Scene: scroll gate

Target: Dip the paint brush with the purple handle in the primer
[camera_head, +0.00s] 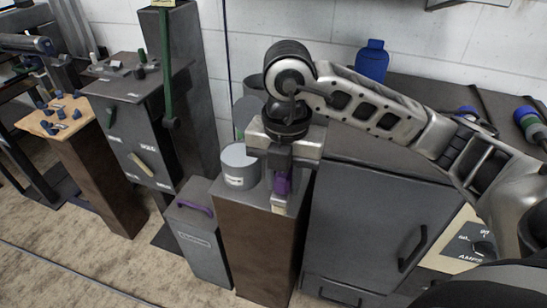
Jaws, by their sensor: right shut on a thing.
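My right gripper (281,172) points down above the top of a narrow brown pedestal (258,245). It is shut on the paint brush with the purple handle (282,184). A pale part, seemingly the brush's lower end, shows just below the purple, near the pedestal's front right edge; I cannot tell whether it touches the top. A grey can (239,166) with a white label stands on the pedestal just left of the gripper. Its label is too small to read, and I cannot tell if it holds the primer. The brush is outside this can. My left gripper is not in view.
More cans (246,112) stand behind, partly hidden by my right arm. A grey bin with a purple handle (198,240) stands left of the pedestal. A dark cabinet (365,230) is close on the right, with a blue bottle (372,62) behind it.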

